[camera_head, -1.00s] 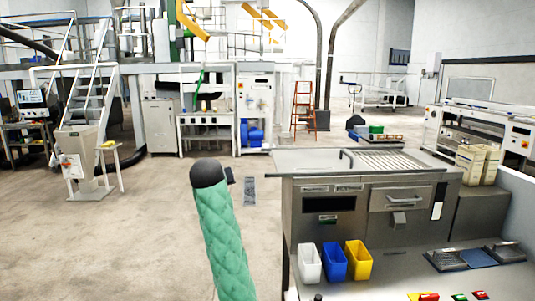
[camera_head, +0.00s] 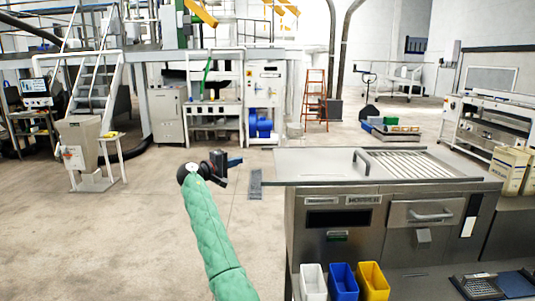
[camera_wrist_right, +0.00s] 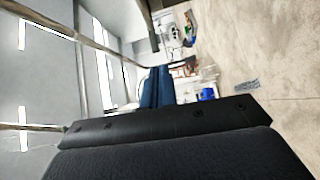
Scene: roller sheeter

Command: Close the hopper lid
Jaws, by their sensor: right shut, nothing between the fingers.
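The steel roller sheeter (camera_head: 340,225) stands at the right in the head view. On its top is a slatted metal grille (camera_head: 410,165) with a bar handle (camera_head: 363,160) at its left end. A flat bare steel plate (camera_head: 310,164) lies left of the handle. I cannot tell which of these is the hopper lid. My right gripper (camera_head: 238,161), on the green-sleeved arm, is left of the machine top, apart from it. Its blue fingers (camera_wrist_right: 155,88) are shut and empty in the right wrist view. My left gripper is not in view.
White, blue and yellow bins (camera_head: 343,282) stand in front of the machine. A drawer-like front with a handle (camera_head: 430,214) is on its face. Cartons (camera_head: 510,170) are at the right. The floor (camera_head: 120,240) left of the machine is open.

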